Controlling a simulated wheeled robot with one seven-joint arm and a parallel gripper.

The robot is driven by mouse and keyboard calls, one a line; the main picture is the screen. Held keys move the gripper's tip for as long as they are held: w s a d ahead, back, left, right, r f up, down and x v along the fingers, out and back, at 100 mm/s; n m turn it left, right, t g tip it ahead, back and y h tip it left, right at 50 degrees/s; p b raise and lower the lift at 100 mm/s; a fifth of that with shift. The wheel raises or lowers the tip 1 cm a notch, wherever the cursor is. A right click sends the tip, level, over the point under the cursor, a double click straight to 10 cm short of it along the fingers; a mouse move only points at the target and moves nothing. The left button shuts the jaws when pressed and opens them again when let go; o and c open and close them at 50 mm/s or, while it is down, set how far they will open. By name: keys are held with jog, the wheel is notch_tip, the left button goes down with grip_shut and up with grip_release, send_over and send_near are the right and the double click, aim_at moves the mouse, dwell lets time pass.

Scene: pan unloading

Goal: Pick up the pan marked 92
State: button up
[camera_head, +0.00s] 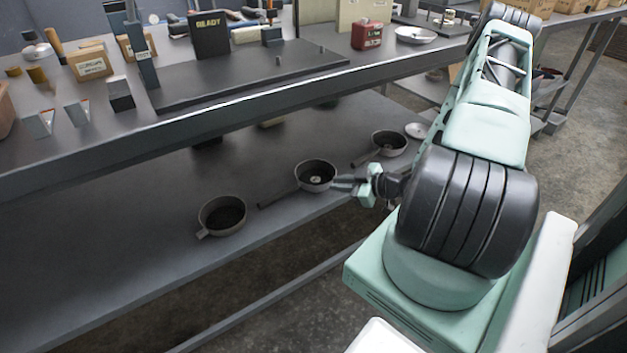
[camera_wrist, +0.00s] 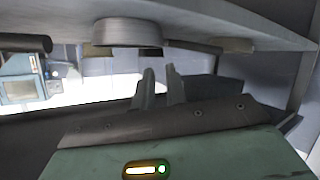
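Three dark round pans stand on the lower shelf in the head view: a left pan (camera_head: 230,230), a middle pan (camera_head: 318,187) with a small pale disc inside, and a right pan (camera_head: 391,152). No number is legible on any of them, so I cannot tell which is marked 92. My gripper (camera_head: 343,183) is just right of the middle pan, pointing left towards it. In the wrist view, which looks upside down, my gripper's two fingers (camera_wrist: 161,84) are apart with nothing between them. A grey pan (camera_wrist: 127,34) shows beyond them, apart from the fingertips.
The lower shelf (camera_head: 120,240) has bare room left of the pans. The upper bench (camera_head: 180,120) overhangs it, crowded with boxes, tools and a dark board. A small pale dish (camera_head: 416,130) lies right of the right pan.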

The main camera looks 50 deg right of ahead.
jog(key=b+x, duration=0.1)
jog(key=x, duration=0.9)
jog(key=shift+w+a+f, duration=0.1)
jog(key=shift+f, duration=0.05)
jog(key=shift+c, duration=0.2)
grip_shut()
